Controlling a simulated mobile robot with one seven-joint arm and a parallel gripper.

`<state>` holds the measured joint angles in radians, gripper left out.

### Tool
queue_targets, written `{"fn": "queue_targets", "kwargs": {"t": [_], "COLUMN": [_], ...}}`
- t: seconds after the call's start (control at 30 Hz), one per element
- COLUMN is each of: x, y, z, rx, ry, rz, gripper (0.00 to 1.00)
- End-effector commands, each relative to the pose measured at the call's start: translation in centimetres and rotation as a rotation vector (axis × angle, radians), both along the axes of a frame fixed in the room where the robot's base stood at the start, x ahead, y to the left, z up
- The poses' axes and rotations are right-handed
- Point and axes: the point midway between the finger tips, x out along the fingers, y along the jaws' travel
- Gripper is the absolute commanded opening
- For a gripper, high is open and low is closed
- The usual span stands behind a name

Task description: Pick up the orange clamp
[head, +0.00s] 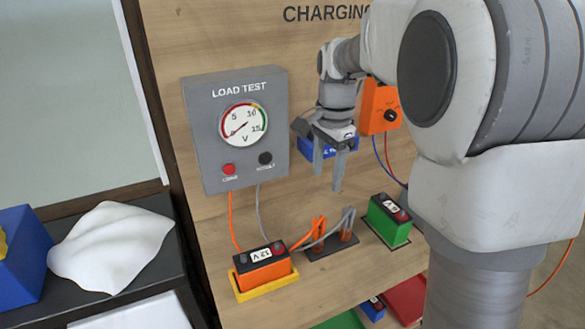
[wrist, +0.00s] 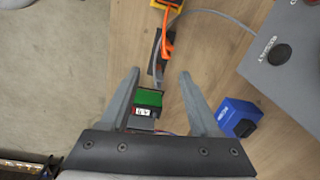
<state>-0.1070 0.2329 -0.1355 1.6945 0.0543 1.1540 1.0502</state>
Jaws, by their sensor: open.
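The orange clamp (head: 317,229) stands in a small dark holder (head: 333,246) on the wooden bench, beside a grey clamp (head: 347,222). The orange clamp also shows in the wrist view (wrist: 167,42), beyond my fingertips. My gripper (head: 328,183) is open and empty, pointing down above the holder area and apart from the clamp. In the wrist view the two fingers (wrist: 160,75) are spread wide with the holder seen between and past their tips.
A grey load test box (head: 208,140) with a dial stands behind left. An orange 12V battery (head: 262,270) sits in a yellow tray left of the holder. A green battery (head: 387,220) stands right. A blue block (head: 312,151) is behind my gripper. Cables run from the clamps.

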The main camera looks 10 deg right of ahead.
Motion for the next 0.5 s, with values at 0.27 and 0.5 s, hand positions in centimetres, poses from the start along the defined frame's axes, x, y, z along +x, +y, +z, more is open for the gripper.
{"fn": "queue_targets", "kwargs": {"t": [0.27, 0.5], "x": [3.0, 3.2], "y": [0.1, 0.1], "z": [-2.9, -5.8], "rx": [-0.011, -0.012], "ry": [0.060, 0.070], "rz": [-0.149, -0.165], "gripper": [0.62, 0.62]}}
